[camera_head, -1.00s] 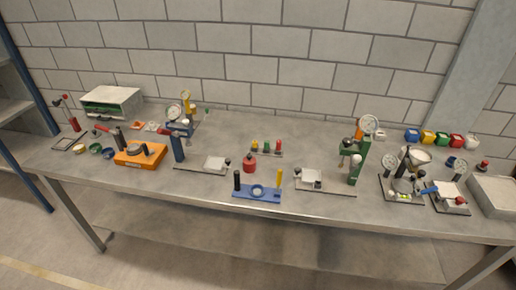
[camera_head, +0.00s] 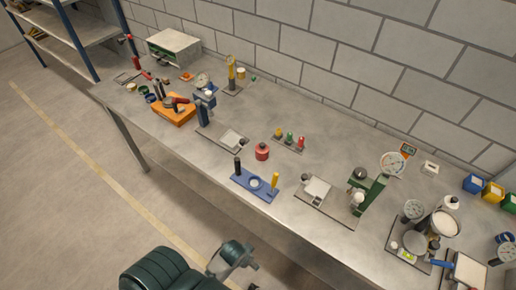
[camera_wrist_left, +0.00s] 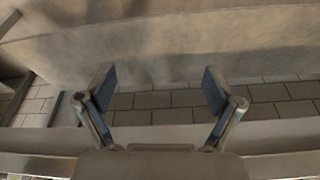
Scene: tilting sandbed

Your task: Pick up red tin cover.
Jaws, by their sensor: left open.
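A small red tin (camera_head: 262,152) with a dark knob on top stands upright near the middle of the workbench in the head view. Its cover is too small to tell apart from its body. My left gripper (camera_head: 240,262) shows at the bottom of the head view, in front of the bench and well short of the tin. In the left wrist view the gripper (camera_wrist_left: 160,90) is open, its two fingers wide apart with nothing between them. The tin does not show in the wrist view. My right gripper is in neither view.
The grey workbench (camera_head: 330,150) has its front edge between my gripper and the tin. A blue fixture (camera_head: 253,187) with black and yellow posts stands just before the tin. A plate with coloured pegs (camera_head: 289,141) is behind it. Gauges and a green press (camera_head: 372,194) stand to the right.

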